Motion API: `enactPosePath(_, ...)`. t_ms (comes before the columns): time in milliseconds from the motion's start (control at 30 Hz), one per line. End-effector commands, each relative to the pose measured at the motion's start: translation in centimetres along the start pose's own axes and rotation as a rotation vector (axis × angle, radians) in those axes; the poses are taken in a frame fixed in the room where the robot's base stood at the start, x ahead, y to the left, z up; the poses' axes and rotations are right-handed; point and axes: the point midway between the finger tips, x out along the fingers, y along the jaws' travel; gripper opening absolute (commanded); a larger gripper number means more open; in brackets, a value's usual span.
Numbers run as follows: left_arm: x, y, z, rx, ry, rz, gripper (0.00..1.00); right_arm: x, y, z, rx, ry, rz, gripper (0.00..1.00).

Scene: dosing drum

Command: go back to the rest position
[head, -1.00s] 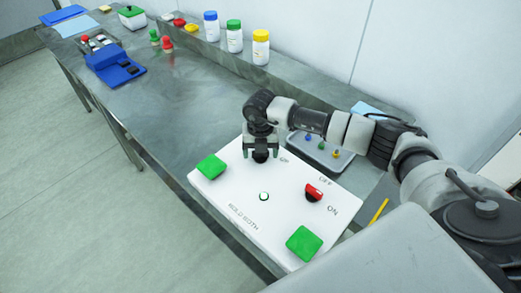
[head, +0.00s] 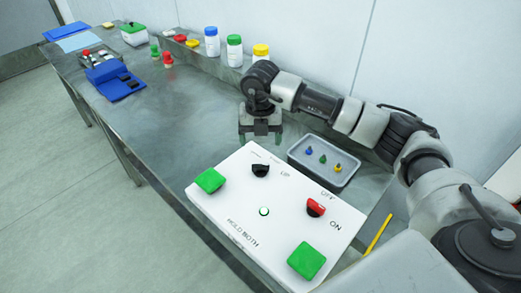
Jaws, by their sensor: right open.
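My right gripper (head: 260,138) is open and empty. It hangs over the table just behind the white control panel (head: 235,225), apart from its knobs. The panel carries a black knob (head: 260,170), a red knob (head: 315,207), a small lit green button (head: 264,211) and two green pads, one at the left (head: 210,180) and one at the front (head: 306,260). The words HOLD BOTH, OFF and ON are printed on it. My left gripper is not in the head view.
A grey tray (head: 345,178) with small blue, green and yellow pieces sits right of my gripper. Bottles with blue, green (head: 234,50) and yellow lids stand on the back ledge. A blue case (head: 115,80) lies far left. The table middle (head: 180,110) is clear.

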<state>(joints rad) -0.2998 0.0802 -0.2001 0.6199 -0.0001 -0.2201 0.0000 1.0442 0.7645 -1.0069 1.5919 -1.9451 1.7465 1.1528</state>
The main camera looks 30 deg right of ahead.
Motion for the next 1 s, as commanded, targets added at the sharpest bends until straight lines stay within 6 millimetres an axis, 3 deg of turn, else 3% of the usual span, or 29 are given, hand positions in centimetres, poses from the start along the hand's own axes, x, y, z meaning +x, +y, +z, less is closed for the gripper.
enactPosePath(600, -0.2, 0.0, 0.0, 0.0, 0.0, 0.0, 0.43, -0.7, 0.0, 0.0, 0.001, 0.001, 0.0, 0.81)
enactPosePath(1000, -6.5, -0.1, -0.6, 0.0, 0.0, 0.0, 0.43, -7.0, 0.0, 0.0, 0.001, 0.001, 0.0, 0.81)
